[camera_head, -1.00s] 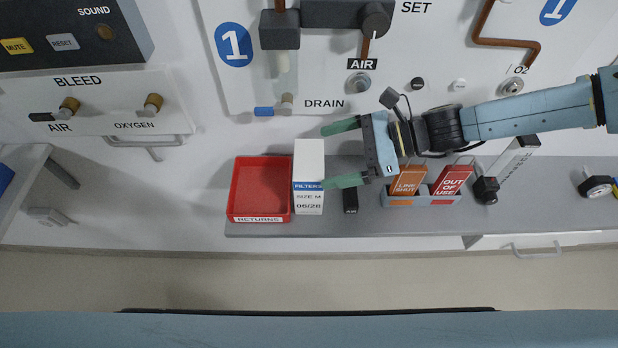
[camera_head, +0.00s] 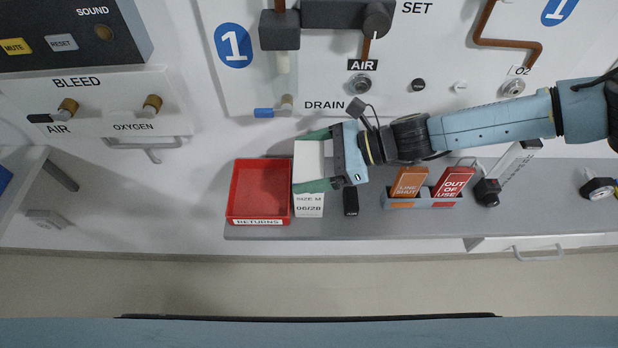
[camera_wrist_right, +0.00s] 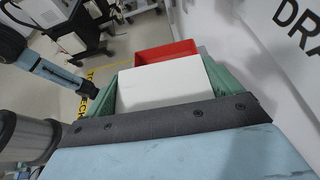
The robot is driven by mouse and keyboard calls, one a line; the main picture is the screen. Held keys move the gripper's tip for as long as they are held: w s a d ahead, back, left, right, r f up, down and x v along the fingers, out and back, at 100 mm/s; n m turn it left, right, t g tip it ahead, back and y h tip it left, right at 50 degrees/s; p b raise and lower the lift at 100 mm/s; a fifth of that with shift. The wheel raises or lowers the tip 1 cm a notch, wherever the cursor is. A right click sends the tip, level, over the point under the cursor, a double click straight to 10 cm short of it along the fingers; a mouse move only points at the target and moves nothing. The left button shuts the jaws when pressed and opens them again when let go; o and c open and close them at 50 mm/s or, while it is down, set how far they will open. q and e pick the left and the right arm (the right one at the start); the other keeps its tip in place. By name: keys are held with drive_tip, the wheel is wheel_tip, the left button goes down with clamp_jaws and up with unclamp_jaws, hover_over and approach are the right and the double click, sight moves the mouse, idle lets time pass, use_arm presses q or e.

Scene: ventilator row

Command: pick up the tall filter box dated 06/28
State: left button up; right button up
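The tall white filter box (camera_head: 309,204) stands on the grey shelf, just right of the red tray, with "SIZE M" and "06/28" readable on its front. My right gripper (camera_head: 313,160) reaches in from the right, its green fingers on the near and far sides of the box. The near finger covers the box's blue "FILTERS" band. In the right wrist view the box (camera_wrist_right: 160,84) fills the space between the fingers. The fingers look spread around it; whether they press on it is unclear. My left gripper is not in view.
The red "RETURNS" tray (camera_head: 260,190) is close against the box's left side. A small black item (camera_head: 351,201) and a holder with orange and red tags (camera_head: 420,202) stand to the right on the shelf (camera_head: 390,224). The panel with the drain valve is behind.

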drive_tip(key=c, duration=0.3)
drive_tip(key=shift+r, duration=0.1)
